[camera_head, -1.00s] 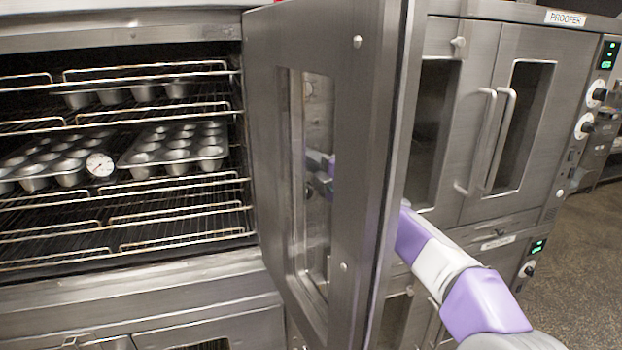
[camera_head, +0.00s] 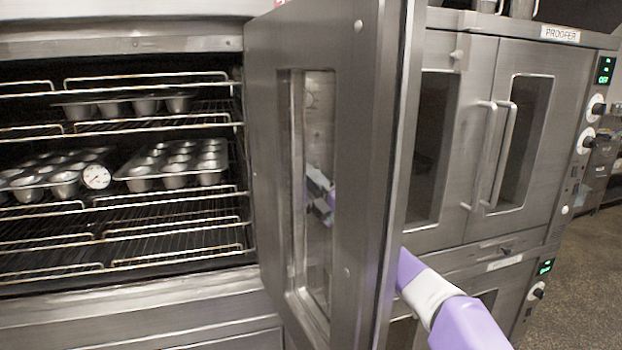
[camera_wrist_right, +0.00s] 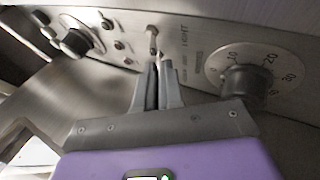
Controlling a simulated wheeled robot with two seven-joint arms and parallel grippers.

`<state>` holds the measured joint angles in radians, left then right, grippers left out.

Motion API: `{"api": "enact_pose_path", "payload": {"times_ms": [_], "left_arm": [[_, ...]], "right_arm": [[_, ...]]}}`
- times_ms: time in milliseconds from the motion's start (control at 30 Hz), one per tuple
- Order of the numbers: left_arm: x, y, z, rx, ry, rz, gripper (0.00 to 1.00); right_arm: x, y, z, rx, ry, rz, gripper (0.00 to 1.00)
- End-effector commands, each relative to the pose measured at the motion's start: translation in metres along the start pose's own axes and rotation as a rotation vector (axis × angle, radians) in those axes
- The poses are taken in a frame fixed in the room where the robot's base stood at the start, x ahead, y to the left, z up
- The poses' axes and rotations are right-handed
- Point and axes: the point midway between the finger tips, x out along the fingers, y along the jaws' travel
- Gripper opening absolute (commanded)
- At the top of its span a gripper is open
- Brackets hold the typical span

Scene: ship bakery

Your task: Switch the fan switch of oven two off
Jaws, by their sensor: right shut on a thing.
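In the right wrist view, a metal control panel (camera_wrist_right: 210,25) runs across the top, with a small metal toggle switch (camera_wrist_right: 152,40) in the middle. My right gripper (camera_wrist_right: 156,70) is at this toggle, its narrow fingers nearly together and shut on its lever. A word that looks like LIGHT is printed just right of it; I cannot read which label belongs to the toggle. In the head view, the open oven door (camera_head: 375,110) hides my right gripper; part of my right arm shows through its window. My left gripper is not in view.
A large numbered dial (camera_wrist_right: 243,80) is close to the right of my right gripper, and a black knob (camera_wrist_right: 78,40) is to the left. The open oven (camera_head: 120,282) holds muffin tins (camera_head: 175,175) on wire racks. The proofer (camera_head: 480,60) stands right of the door.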

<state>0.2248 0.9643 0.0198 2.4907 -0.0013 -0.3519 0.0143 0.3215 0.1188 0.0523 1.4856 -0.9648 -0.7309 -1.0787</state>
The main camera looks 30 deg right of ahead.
Motion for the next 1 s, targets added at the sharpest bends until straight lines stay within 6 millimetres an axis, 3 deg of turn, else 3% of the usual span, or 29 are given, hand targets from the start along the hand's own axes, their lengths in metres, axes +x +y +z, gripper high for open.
{"api": "enact_pose_path", "payload": {"times_ms": [267,300,433,767,1000], "left_arm": [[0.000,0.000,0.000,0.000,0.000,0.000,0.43],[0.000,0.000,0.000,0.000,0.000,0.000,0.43],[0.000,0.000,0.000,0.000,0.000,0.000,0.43],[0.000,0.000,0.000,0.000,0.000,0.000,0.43],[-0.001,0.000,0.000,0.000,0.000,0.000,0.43]], "right_arm": [[-0.001,-0.005,-0.001,0.000,0.003,-0.011,0.00],[-0.001,-0.005,-0.001,0.000,0.003,-0.011,0.13],[-0.001,-0.004,-0.001,0.000,0.002,-0.009,0.33],[-0.003,-0.002,0.000,0.000,0.001,-0.005,0.33],[-0.031,-0.001,0.000,0.000,0.000,-0.006,0.33]]}}
